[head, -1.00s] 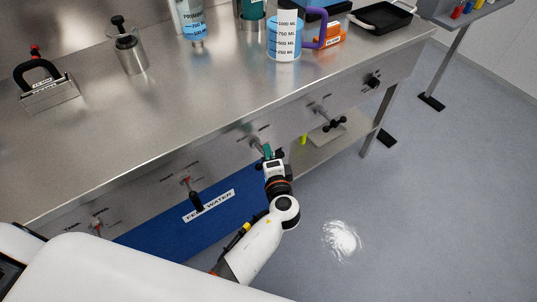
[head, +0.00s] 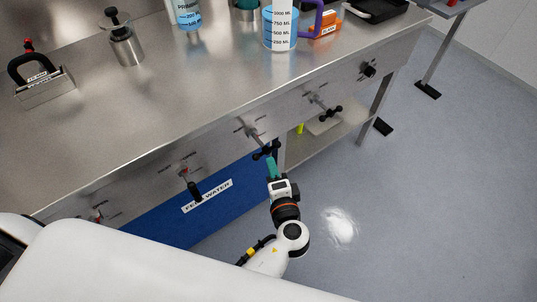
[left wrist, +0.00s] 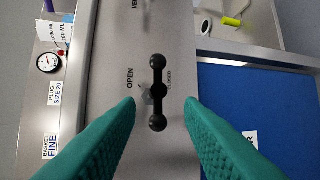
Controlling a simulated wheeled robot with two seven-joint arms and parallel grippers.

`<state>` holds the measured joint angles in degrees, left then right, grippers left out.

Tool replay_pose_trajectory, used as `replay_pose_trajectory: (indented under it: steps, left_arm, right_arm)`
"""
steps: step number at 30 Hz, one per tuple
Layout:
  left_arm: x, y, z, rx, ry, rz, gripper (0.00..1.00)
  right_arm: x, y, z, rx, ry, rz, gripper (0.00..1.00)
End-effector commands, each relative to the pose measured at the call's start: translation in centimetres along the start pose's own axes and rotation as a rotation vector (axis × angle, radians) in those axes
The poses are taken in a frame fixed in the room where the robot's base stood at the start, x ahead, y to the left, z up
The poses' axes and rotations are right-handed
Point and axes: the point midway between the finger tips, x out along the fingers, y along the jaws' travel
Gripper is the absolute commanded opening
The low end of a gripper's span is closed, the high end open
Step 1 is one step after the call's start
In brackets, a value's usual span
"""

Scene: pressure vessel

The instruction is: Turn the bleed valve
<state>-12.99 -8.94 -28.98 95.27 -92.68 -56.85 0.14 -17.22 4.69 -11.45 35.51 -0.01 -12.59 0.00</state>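A valve handle with black ball ends (head: 265,151) sticks out from the bench's front panel. In the left wrist view the handle (left wrist: 158,92) shows as a bar with round ends, running up and down the picture, with the word OPEN beside it. I cannot read a label naming it the bleed valve. My left gripper (head: 271,165) has green fingers and is just in front of this handle. In the left wrist view its fingers (left wrist: 160,105) are spread, with the handle's lower end seen in the gap and nothing held. My right gripper is not in view.
Other valve handles are on the same panel: one to the right (head: 330,113) and one to the left (head: 194,190). A black knob (head: 368,70) is further right. A blue feed water tank (head: 170,222) is below the panel.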

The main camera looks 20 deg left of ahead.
Motion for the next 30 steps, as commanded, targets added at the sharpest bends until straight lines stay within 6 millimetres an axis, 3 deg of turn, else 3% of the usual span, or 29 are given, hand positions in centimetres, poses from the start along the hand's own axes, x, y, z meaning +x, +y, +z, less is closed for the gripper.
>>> replay_pose_trajectory:
  steps: [7,25,28,30]
  left_arm:
    - [-2.6,0.0,0.0,-0.001,0.000,0.000,0.34]
    - [-2.7,-0.1,0.0,0.001,0.000,-0.003,0.34]
    - [-2.5,-1.7,-0.2,0.012,-0.011,-0.046,0.34]
    - [-2.4,-4.4,-0.6,0.024,-0.029,-0.122,0.34]
  right_arm:
    - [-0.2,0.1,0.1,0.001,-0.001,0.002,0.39]
    - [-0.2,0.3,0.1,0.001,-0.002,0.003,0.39]
    - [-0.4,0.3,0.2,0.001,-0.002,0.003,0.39]
    - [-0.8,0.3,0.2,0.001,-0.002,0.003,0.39]
